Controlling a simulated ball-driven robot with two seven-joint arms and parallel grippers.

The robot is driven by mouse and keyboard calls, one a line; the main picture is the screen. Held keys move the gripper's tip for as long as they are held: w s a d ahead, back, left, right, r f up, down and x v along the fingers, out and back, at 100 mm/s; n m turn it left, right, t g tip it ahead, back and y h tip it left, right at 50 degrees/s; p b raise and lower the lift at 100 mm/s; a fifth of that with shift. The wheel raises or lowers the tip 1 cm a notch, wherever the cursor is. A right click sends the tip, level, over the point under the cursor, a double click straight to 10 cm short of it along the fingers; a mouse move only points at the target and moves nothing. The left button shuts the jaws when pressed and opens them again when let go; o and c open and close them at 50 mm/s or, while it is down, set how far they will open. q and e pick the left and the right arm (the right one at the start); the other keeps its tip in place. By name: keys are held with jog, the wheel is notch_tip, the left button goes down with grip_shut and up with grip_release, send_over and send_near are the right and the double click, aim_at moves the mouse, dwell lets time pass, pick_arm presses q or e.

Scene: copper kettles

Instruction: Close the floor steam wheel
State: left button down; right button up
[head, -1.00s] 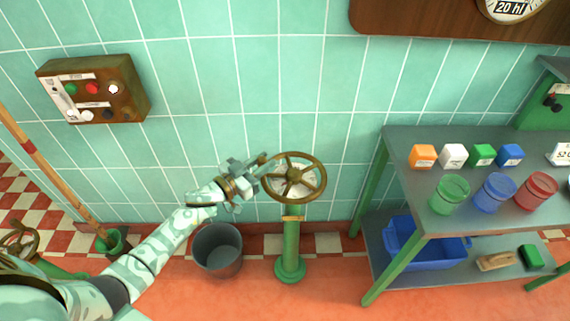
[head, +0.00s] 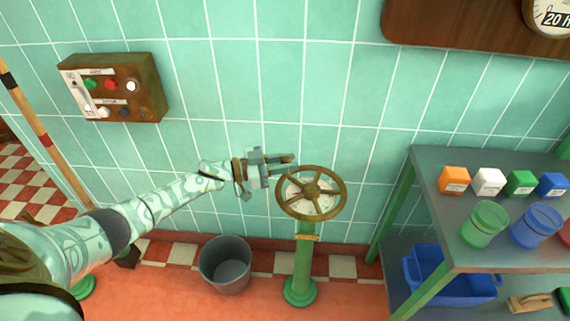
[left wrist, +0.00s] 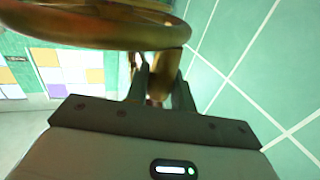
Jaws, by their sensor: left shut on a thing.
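The floor steam wheel (head: 311,189) is a brass handwheel with spokes over a pale dial. It stands on a green floor post (head: 303,262) in front of the tiled wall. My left gripper (head: 287,163) reaches in from the left to the upper left part of the wheel's rim. In the left wrist view the wheel's rim (left wrist: 110,32) fills the upper left. The dark fingers (left wrist: 158,85) there are shut on a brass part (left wrist: 165,62) at the rim, and their tips are partly hidden. My right gripper is not in view.
A grey bucket (head: 225,264) stands on the floor left of the post. A grey-topped table (head: 432,190) with coloured boxes and jars is on the right, a blue bin (head: 450,277) on its lower shelf. A rusty control box (head: 115,87) hangs on the wall at left.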

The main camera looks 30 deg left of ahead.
pick_arm(q)
jog(key=shift+w+a+r, duration=0.1)
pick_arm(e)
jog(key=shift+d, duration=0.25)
pick_arm(q)
jog(key=c, duration=1.3)
grip_release()
jog(key=shift+o, duration=0.3)
jog(key=shift+s+a, duration=0.25)
jog(key=shift+s, duration=0.1)
jog(key=p+v, duration=0.2)
jog(key=v, duration=1.3)
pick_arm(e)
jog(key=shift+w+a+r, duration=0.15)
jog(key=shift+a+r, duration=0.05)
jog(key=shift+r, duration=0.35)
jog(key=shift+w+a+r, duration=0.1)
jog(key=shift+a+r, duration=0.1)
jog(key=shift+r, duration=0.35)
pick_arm(q)
jog(key=shift+s+a, duration=0.1)
jog(key=shift+a, duration=0.05)
